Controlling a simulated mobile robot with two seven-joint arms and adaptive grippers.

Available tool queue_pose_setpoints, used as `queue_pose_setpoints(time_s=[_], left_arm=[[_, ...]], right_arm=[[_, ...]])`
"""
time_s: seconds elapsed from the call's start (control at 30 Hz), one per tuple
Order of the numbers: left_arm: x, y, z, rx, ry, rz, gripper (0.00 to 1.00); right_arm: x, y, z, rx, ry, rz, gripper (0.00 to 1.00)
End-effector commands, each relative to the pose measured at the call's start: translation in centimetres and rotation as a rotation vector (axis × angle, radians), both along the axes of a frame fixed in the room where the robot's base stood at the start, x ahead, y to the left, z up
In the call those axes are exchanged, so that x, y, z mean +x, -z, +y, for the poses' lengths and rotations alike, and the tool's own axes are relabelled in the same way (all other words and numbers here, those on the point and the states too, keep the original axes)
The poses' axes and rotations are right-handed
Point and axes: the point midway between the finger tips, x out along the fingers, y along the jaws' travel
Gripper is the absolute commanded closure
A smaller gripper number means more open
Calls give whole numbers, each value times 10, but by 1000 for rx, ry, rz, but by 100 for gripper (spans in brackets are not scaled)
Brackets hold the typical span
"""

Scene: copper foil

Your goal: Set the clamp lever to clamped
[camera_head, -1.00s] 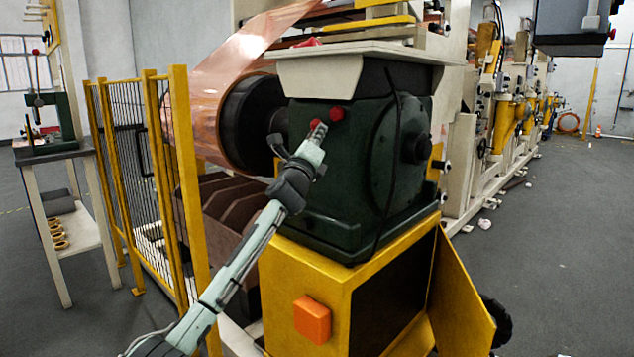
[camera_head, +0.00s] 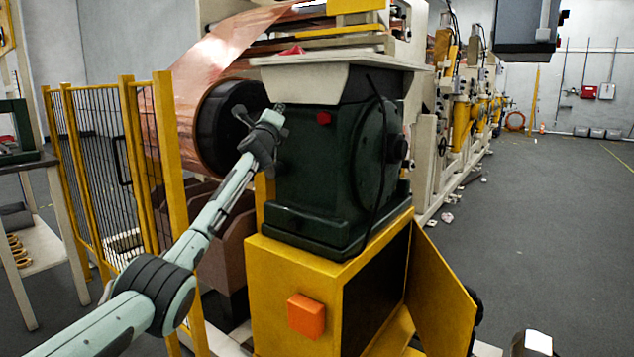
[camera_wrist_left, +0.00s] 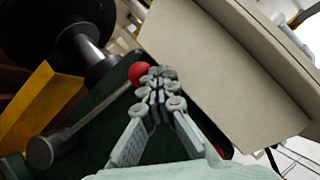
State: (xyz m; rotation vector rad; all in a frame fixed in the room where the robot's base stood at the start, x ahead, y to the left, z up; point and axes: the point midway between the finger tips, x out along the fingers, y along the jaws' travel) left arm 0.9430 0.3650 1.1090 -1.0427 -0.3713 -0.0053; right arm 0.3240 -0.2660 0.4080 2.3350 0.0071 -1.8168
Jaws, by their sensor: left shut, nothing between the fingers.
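The clamp lever shows in the left wrist view as a grey rod (camera_wrist_left: 92,108) running from a round grey hub at lower left up to a red ball knob (camera_wrist_left: 138,73). My left gripper (camera_wrist_left: 157,76) is shut and empty, its fingertips right beside the knob; I cannot tell whether they touch it. In the head view my left gripper (camera_head: 279,107) is at the upper left edge of the dark green machine housing (camera_head: 335,160), under the pale top tray. There the gripper and wrist seem to hide the lever. My right gripper is not in view.
A black roll core (camera_head: 228,125) with copper foil (camera_head: 215,65) lies just left of the housing. A yellow fence (camera_head: 165,130) stands further left. The pale tray (camera_head: 330,80) overhangs the housing. A red knob (camera_head: 323,118) sits on its front. Open floor lies at right.

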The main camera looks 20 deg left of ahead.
Motion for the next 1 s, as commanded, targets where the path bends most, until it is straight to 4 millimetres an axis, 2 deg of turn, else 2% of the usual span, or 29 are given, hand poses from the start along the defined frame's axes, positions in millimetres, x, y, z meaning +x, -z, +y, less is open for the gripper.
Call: queue_pose_setpoints(time_s=[0.1,0.33,1.0], left_arm=[[2,-1,9,-2,-3,2,100],[4,-1,14,-3,-4,3,100],[4,-4,13,0,-3,3,100]], right_arm=[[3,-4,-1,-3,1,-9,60],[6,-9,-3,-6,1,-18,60],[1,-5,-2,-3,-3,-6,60]])
